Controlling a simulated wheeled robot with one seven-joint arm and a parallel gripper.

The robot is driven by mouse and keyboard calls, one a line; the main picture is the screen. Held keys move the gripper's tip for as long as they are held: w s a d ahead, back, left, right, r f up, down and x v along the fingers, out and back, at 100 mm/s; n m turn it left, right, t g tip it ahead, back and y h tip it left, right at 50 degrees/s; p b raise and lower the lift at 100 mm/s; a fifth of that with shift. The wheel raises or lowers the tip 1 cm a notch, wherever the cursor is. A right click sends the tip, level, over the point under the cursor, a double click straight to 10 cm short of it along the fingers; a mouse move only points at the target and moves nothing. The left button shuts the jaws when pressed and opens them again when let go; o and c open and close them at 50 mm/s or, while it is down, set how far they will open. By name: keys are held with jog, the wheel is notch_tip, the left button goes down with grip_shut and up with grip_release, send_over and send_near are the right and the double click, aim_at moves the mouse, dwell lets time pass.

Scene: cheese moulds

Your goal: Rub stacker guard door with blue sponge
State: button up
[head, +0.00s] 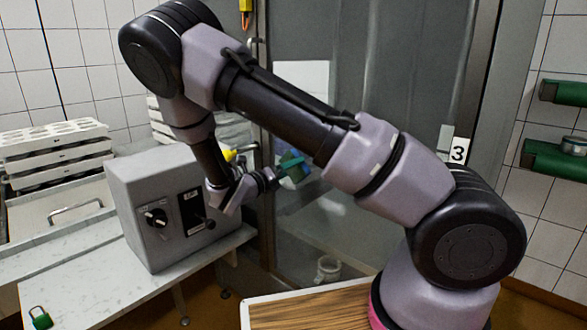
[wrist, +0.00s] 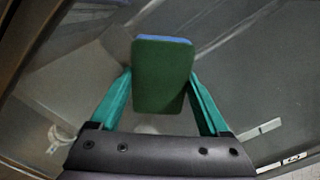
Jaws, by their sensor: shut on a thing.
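The stacker guard door (head: 345,235) is a tall, dull grey see-through panel in a metal frame, behind my arm in the head view. It fills the background of the wrist view (wrist: 250,85). My gripper (head: 296,168) is in front of the door, right of the grey control box. In the wrist view its teal fingers (wrist: 162,85) are shut on the sides of the blue sponge (wrist: 163,78). The sponge shows a dark green face and a blue layer along its top edge. In the head view it is small and partly hidden. I cannot tell whether it touches the door.
A grey control box (head: 150,225) with a knob and switch stands on a metal bench (head: 85,290) at left. White moulds (head: 55,140) are stacked behind it. A wooden top (head: 290,315) is at the front. A white bucket (head: 328,268) shows low by the door.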

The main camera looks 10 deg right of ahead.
jog(key=shift+v, duration=2.3)
jog(key=shift+s+a, duration=0.1)
jog(key=shift+a, duration=0.05)
jog(key=shift+v, duration=1.35)
